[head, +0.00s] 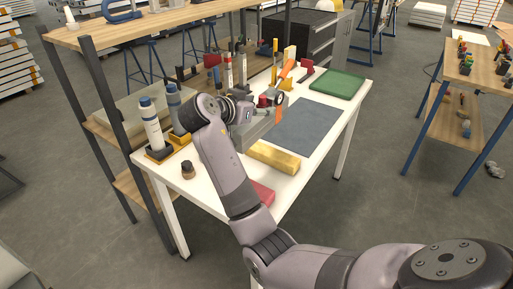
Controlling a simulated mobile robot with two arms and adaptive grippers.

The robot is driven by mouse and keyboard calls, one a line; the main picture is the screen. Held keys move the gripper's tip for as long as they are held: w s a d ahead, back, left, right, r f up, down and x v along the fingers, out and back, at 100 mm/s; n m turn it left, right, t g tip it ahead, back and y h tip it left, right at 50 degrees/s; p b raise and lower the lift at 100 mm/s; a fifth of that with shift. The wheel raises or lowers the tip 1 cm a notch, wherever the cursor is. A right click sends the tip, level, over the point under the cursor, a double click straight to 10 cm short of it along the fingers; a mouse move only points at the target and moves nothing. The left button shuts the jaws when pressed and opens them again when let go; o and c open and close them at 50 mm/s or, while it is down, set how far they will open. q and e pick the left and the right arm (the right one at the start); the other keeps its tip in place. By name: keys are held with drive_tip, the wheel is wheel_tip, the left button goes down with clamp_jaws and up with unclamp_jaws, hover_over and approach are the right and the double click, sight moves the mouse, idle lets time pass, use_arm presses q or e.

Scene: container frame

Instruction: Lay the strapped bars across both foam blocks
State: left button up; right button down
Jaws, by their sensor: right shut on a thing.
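The right arm reaches over the white table, and my right gripper (262,108) is at its middle. It is shut on what look like the strapped bars (256,134), a grey length below and beside the wrist with an orange piece at its right end. My wrist hides much of the bars and the fingertips. A yellow block (273,157) lies on the table just in front of them. A red block (263,193) lies nearer the front edge, partly behind my forearm. These look like the foam blocks. My left gripper is out of view.
A grey-blue mat (308,126) lies bare to the right, with a green tray (337,84) behind it. Bottles (150,124) stand in a holder at the left, and a small brown jar (187,170) stands near the left edge. Upright tools crowd the back.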

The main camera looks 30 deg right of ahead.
sight(257, 131)
wheel_tip(257, 131, down, 8)
drive_tip(key=shift+r+p, duration=0.1)
drive_tip(key=shift+p, duration=0.2)
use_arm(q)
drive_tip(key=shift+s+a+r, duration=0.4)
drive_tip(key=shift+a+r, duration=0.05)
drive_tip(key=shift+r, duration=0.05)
use_arm(e)
wheel_tip(257, 131, down, 5)
drive_tip(key=shift+r, duration=0.15)
drive_tip(key=shift+a, duration=0.1)
drive_tip(key=shift+f+b, duration=0.45)
drive_tip(key=shift+f, duration=0.2)
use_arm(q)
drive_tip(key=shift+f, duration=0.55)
use_arm(e)
drive_tip(key=c, duration=0.7)
unclamp_jaws()
drive_tip(key=shift+s, duration=0.1)
